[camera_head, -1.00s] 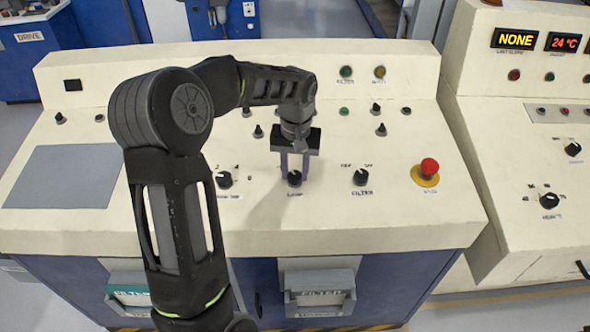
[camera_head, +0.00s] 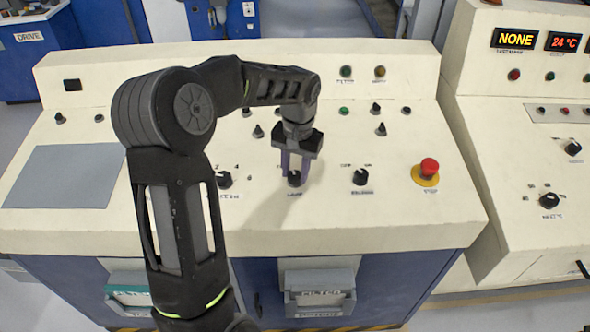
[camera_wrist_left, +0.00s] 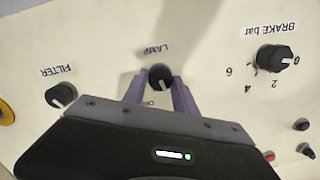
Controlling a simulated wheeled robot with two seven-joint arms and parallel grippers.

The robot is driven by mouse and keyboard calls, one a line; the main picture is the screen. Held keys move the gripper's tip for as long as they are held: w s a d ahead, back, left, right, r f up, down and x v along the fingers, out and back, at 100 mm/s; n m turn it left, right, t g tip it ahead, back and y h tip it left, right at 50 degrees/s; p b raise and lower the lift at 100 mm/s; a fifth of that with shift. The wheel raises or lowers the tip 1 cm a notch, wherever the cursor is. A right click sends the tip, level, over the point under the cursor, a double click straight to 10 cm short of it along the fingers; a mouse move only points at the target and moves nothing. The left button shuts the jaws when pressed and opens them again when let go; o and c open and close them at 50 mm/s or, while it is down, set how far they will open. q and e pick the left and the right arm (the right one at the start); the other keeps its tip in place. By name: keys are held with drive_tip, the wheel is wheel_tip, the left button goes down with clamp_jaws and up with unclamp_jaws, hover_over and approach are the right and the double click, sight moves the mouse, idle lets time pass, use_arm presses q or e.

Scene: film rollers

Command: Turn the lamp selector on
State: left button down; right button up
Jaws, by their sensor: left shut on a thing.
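The lamp selector (camera_head: 295,179) is a round black knob with a pale pointer mark, on the cream sloping panel, with a label below it. It also shows in the left wrist view (camera_wrist_left: 159,77), under an upside-down LAMP label. My left gripper (camera_head: 295,172) reaches down over the knob, and its two purple fingers are shut on it, one on each side. The fingers also show in the left wrist view (camera_wrist_left: 159,92). Part of the knob's surroundings is hidden by the gripper body. My right gripper is not in view.
The filter knob (camera_head: 361,177) is right of the lamp selector and the brake knob (camera_head: 223,180) left of it. A red mushroom button (camera_head: 429,167) stands farther right. Small knobs and lights line the upper panel. A blank grey plate (camera_head: 62,176) lies left.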

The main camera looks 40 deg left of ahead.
sight(299, 176)
use_arm(q)
drive_tip(key=m, duration=0.4)
drive_tip(key=shift+d, duration=0.1)
drive_tip(key=m, duration=0.4)
drive_tip(key=shift+m+y, duration=0.4)
drive_tip(key=c, duration=1)
unclamp_jaws()
drive_tip(key=r, duration=0.5)
drive_tip(key=d+r+b, duration=0.1)
drive_tip(key=r, duration=0.1)
drive_tip(key=shift+r, duration=0.4)
drive_tip(key=shift+f, duration=0.1)
